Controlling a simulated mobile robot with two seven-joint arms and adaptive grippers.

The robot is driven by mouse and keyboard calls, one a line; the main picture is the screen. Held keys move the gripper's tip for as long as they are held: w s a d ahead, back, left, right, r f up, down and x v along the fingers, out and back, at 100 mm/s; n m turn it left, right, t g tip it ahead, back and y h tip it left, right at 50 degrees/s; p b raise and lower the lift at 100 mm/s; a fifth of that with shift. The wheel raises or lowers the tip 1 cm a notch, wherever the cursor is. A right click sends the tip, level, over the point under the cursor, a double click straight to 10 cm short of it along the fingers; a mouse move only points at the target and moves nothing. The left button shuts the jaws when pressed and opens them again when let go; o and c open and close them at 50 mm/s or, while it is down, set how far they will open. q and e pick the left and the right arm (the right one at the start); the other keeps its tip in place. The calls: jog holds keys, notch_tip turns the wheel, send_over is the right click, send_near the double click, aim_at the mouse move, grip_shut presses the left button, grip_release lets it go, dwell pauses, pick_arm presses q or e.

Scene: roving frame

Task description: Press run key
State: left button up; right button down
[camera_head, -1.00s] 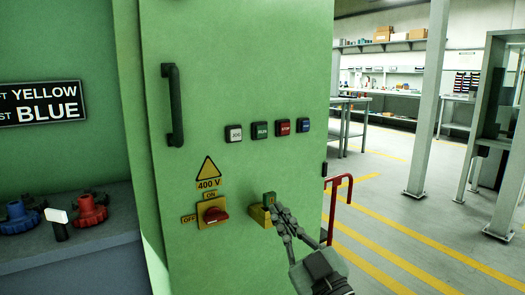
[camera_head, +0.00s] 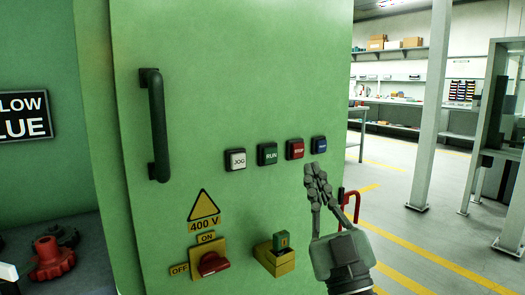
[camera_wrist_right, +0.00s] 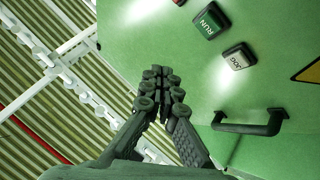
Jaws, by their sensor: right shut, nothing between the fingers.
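The green RUN key (camera_head: 268,154) is on the green cabinet door, between the white JOG key (camera_head: 235,160) and the red key (camera_head: 295,149). A blue key (camera_head: 319,145) is at the right end of the row. My right gripper (camera_head: 314,170) is shut and empty, with its fingertips below the blue key, right of and lower than the RUN key. In the right wrist view the gripper (camera_wrist_right: 158,72) points up, with the RUN key (camera_wrist_right: 209,21) and JOG key (camera_wrist_right: 238,58) beyond its tips, to the right. No contact with a key is visible. My left gripper is not seen.
A black door handle (camera_head: 156,125) stands out left of the keys. Below are a red rotary switch (camera_head: 212,264) and a yellow block with a green piece (camera_head: 275,258). A red rail (camera_head: 350,205) stands behind my right gripper. Open floor lies to the right.

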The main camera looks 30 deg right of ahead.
aim_at(269, 155)
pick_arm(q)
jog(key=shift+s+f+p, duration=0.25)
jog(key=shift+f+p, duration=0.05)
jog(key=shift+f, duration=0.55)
pick_arm(e)
jog(key=w, duration=0.8)
jog(key=shift+w+a, duration=0.3)
jog(key=shift+w, duration=0.1)
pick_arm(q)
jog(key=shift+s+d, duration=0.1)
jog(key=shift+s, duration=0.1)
pick_arm(e)
jog(key=shift+r, duration=0.1)
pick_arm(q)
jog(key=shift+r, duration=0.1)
pick_arm(e)
jog(key=shift+w, duration=0.1)
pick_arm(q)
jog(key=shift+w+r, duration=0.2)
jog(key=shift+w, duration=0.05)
pick_arm(e)
jog(key=shift+w, duration=0.3)
